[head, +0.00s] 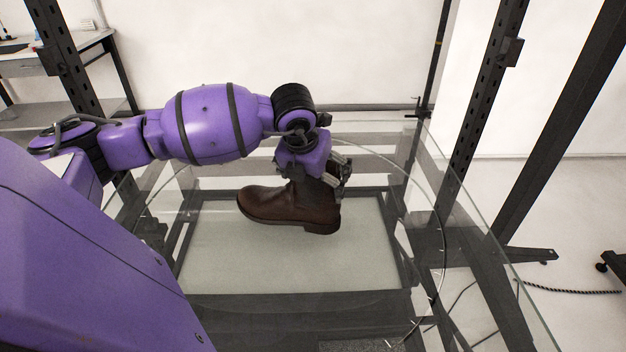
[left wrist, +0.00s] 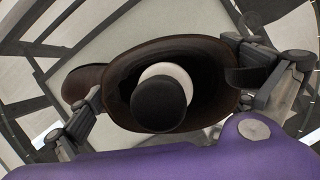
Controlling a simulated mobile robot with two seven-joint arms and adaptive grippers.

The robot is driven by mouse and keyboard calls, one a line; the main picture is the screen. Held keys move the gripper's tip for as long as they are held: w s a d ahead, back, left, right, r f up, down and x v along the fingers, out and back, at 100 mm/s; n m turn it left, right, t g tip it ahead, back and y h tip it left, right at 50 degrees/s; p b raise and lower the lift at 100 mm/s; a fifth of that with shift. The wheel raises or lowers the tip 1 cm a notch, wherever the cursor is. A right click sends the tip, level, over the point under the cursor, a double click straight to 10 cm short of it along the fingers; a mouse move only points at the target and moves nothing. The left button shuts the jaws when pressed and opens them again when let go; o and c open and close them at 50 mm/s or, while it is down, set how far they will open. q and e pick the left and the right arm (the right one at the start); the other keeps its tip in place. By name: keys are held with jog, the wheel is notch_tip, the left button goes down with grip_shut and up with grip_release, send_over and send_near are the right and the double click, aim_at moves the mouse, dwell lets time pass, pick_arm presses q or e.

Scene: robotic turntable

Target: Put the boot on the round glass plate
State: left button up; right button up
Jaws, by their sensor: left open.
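The brown boot (head: 285,207) is upright over the round glass plate (head: 443,238), toe to the left and heel to the right. Its sole appears to rest on the glass; exact contact is hard to tell. My left gripper (head: 322,178) is at the top of the boot's shaft, open, with its fingers on either side. In the left wrist view I look down into the opening of the boot (left wrist: 118,92), between the fingers of my left gripper (left wrist: 172,98). A dark round shape and a pale disc show there; I cannot tell what they are. My right gripper is out of view.
A dark metal frame with upright posts (head: 484,115) surrounds the glass. Clear glass panel edges (head: 490,240) run along the right side. A desk (head: 60,55) stands at the back left. The plate right of the boot is bare.

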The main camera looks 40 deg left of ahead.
pick_arm(q)
jog(key=v, duration=1.2)
